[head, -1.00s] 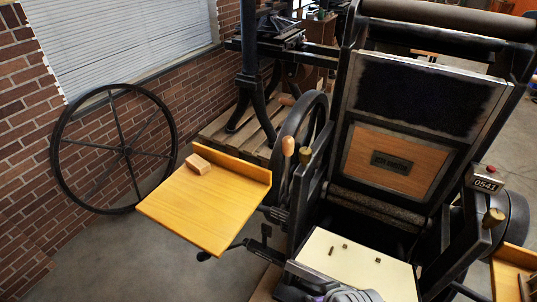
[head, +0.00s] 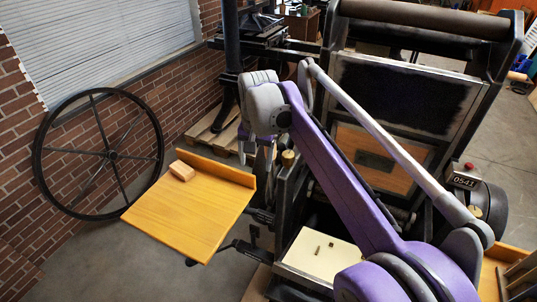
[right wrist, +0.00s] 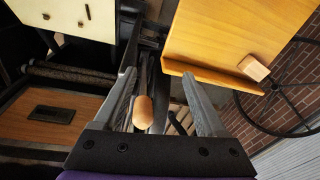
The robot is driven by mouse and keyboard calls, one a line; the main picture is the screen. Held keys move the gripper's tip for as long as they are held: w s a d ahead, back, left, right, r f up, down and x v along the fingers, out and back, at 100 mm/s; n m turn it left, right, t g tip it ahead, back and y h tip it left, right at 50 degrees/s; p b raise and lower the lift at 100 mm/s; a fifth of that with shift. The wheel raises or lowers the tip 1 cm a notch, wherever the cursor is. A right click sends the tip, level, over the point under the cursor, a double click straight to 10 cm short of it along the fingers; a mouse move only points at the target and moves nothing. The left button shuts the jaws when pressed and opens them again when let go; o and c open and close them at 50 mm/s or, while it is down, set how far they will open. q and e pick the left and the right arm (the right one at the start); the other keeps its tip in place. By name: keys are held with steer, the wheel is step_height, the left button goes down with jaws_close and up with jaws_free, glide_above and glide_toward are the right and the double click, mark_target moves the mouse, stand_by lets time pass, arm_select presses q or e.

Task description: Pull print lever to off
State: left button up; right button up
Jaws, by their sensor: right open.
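The print lever appears to be the dark rod with a rounded wooden handle (right wrist: 143,112) in the right wrist view. The handle stands between the fingers of my right gripper (right wrist: 166,84), nearer the left finger, with gaps visible on both sides. The right gripper is open and holds nothing. My left gripper is in neither view.
A yellow wooden side table (head: 188,214) with a small wooden block (head: 181,171) lies left of the gripper. A cream plate (head: 322,252) is in front. A large spoked wheel (head: 40,150) leans by the brick wall.

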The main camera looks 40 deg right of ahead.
steer(key=w+d+r+m, duration=0.1)
steer(key=d, duration=0.1)
steer(key=w+d+r+m+g, duration=0.1)
steer(key=d, duration=0.2)
steer(key=w+d+r+m, duration=0.2)
steer(key=d, duration=0.1)
steer(key=shift+y+p, duration=0.3)
steer(key=shift+p, duration=0.05)
arm_select(q)
steer(key=shift+b, duration=0.5)
arm_select(e)
step_height(320, 180, down, 11)
steer(key=shift+w+r, duration=0.1)
steer(key=shift+r, duration=0.1)
steer(key=shift+c, duration=0.3)
jaws_close()
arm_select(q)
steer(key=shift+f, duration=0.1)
